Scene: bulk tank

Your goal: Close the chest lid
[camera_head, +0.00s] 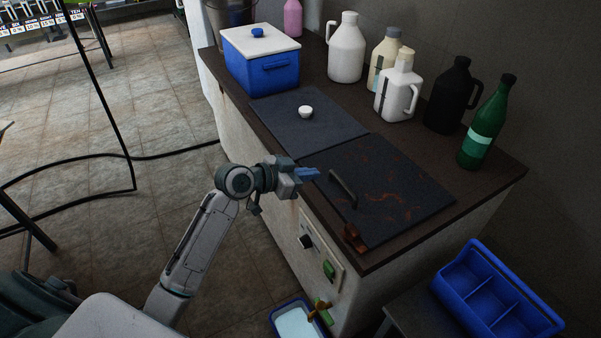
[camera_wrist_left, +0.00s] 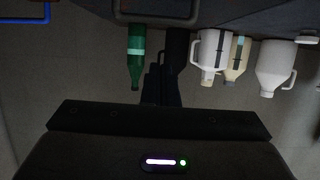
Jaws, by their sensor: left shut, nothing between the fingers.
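A dark grey rectangular lid (camera_head: 375,190) with rust-coloured streaks and a black bar handle (camera_head: 343,188) lies flat on the brown top of the chest. I see no gap under it from here. A second dark panel (camera_head: 325,117) with a white knob (camera_head: 306,112) lies flat beside it to the left. My left gripper (camera_head: 308,174), with blue fingertips, is shut and empty at the lid's front left corner, near the handle but apart from it. In the left wrist view the dark fingers (camera_wrist_left: 164,86) point toward the bottles. My right gripper is not in view.
A blue cooler (camera_head: 262,75) stands at the left of the top. White jugs (camera_head: 346,48), a black jug (camera_head: 451,97) and a green bottle (camera_head: 486,122) line the back. A blue divided tray (camera_head: 496,295) is at the lower right. Floor at left has a black hose (camera_head: 70,180).

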